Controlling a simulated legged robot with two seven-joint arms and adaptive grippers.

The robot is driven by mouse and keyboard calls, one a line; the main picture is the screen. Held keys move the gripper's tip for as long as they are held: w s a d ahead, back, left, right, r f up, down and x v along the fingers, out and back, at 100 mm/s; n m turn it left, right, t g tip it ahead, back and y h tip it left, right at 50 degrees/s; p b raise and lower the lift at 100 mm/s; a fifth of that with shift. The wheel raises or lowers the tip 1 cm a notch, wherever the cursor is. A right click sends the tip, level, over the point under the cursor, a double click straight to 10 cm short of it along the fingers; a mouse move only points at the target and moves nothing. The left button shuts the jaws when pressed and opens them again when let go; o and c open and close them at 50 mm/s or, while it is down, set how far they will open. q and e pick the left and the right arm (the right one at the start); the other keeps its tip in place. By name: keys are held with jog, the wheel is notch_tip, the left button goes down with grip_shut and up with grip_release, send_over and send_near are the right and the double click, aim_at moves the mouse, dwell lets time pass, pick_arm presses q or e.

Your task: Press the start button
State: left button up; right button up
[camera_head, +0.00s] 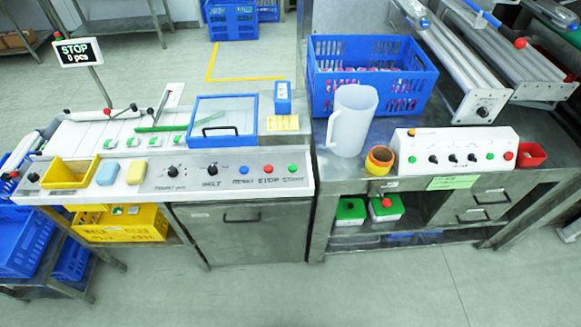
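The start button is a green button (293,168) at the right end of the white sloped control panel (215,182) on the left machine. The lettering below it appears to read START. A red button (268,168) sits just left of it above the word STOP, and a blue button (244,170) is further left. A black display (78,51) on a pole reads "STOP 0 pcs". Neither of my grippers shows in the head view, and nothing covers the green button.
A second white control box (455,150) with knobs and buttons stands on the right bench. A blue crate (375,52) is behind. The floor in front is clear.

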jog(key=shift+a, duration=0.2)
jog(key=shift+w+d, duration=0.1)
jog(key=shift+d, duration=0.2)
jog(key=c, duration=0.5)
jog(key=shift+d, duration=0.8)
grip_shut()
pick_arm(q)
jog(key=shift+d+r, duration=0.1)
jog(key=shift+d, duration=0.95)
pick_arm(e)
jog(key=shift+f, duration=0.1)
